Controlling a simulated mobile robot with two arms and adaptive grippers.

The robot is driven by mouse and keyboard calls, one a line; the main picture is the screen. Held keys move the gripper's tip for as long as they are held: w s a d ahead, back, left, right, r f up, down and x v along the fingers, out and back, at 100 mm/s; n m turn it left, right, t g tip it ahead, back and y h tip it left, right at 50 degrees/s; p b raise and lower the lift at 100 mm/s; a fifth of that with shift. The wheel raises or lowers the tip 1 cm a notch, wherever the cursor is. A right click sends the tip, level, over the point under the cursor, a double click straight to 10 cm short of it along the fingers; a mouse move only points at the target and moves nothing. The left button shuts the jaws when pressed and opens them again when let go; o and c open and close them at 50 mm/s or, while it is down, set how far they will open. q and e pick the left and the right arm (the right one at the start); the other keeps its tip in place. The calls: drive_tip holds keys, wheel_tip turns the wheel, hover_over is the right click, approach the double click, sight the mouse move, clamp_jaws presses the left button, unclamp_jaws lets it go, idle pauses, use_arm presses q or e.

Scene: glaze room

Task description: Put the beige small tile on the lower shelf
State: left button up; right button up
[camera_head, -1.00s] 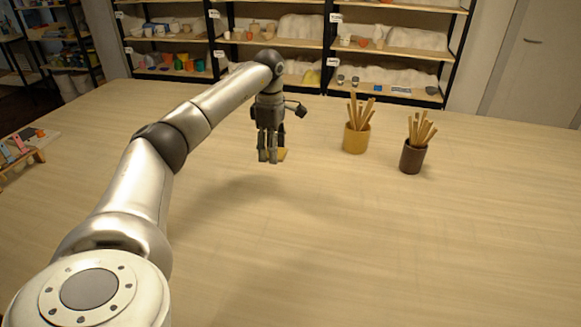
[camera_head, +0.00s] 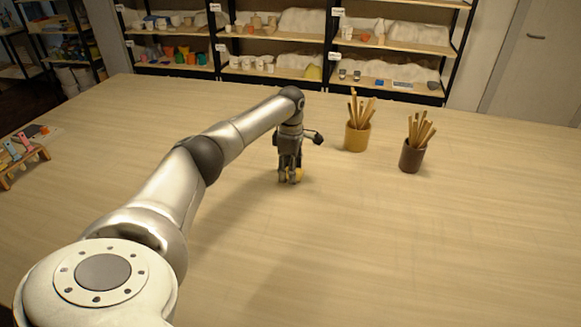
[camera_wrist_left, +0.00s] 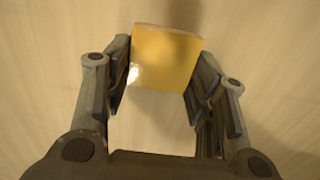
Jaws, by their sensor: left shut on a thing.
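A small square beige-yellow tile (camera_wrist_left: 165,58) shows in the left wrist view between the two fingers of my left gripper (camera_wrist_left: 165,85), which is shut on it. In the head view the left gripper (camera_head: 290,178) points down over the table, and the tile (camera_head: 298,175) shows as a small yellow patch at its fingertips. I cannot tell whether the tile touches the table. Shelf units stand behind the table; their lower boards (camera_head: 400,95) hold small items. My right gripper is not in view.
A yellow cup of sticks (camera_head: 356,139) and a dark cup of sticks (camera_head: 411,157) stand right of the gripper. A small wooden rack (camera_head: 25,163) is at the left edge. The front and right of the table (camera_head: 430,250) are clear.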

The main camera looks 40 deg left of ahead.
use_arm(q)
drive_tip(key=shift+f, duration=0.15)
drive_tip(key=o, duration=1.1)
drive_tip(key=shift+c, duration=0.2)
